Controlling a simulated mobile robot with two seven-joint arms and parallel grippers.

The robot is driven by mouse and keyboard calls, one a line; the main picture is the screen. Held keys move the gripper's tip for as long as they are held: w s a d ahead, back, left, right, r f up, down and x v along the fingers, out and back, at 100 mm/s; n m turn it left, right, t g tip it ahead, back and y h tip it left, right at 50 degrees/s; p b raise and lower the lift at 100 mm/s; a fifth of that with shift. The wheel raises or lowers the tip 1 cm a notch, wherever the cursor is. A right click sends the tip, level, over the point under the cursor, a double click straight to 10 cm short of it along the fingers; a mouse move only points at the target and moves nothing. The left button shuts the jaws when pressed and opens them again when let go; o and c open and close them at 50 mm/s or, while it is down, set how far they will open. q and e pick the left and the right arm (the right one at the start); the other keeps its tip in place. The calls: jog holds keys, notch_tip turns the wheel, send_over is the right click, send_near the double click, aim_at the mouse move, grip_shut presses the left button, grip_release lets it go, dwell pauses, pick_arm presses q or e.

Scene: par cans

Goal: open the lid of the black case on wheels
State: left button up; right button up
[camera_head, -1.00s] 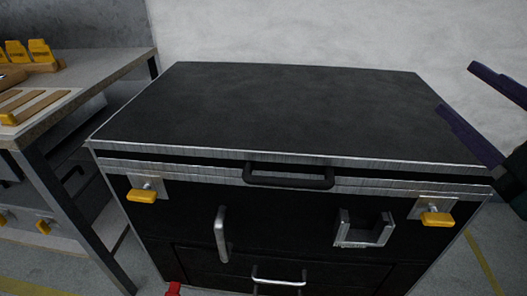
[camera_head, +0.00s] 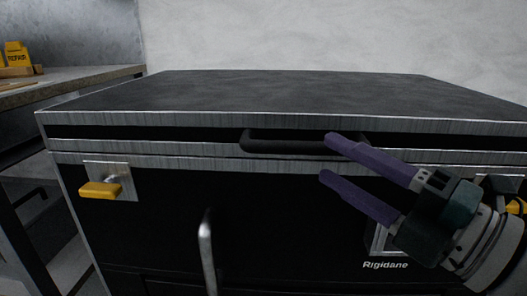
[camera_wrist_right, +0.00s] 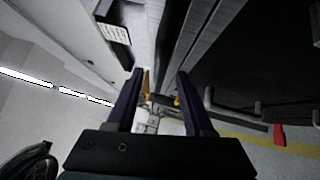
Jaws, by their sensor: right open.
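The black case (camera_head: 140,220) fills the middle of the head view. Its dark lid (camera_head: 280,92) with a metal rim lies flat on top, and a dark seam runs below the rim. A black bar handle (camera_head: 275,143) sits at the middle of the lid's front edge. My right gripper (camera_head: 328,159) has its two purple fingers spread and empty, in front of the case. Its upper fingertip overlaps the handle's right part in the picture; I cannot tell whether they touch. The open fingers also show in the right wrist view (camera_wrist_right: 159,76). My left gripper is not in view.
A yellow latch (camera_head: 100,188) is on the case's front left; another (camera_head: 516,207) shows partly behind my right arm. A metal pull (camera_head: 206,250) stands out lower down. A workbench (camera_head: 85,76) stands close on the left. A pale wall (camera_head: 330,35) is behind.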

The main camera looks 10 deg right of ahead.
aim_at(317, 154)
jog(key=x, duration=0.5)
jog(key=shift+c, duration=0.3)
grip_shut()
dwell(1.0)
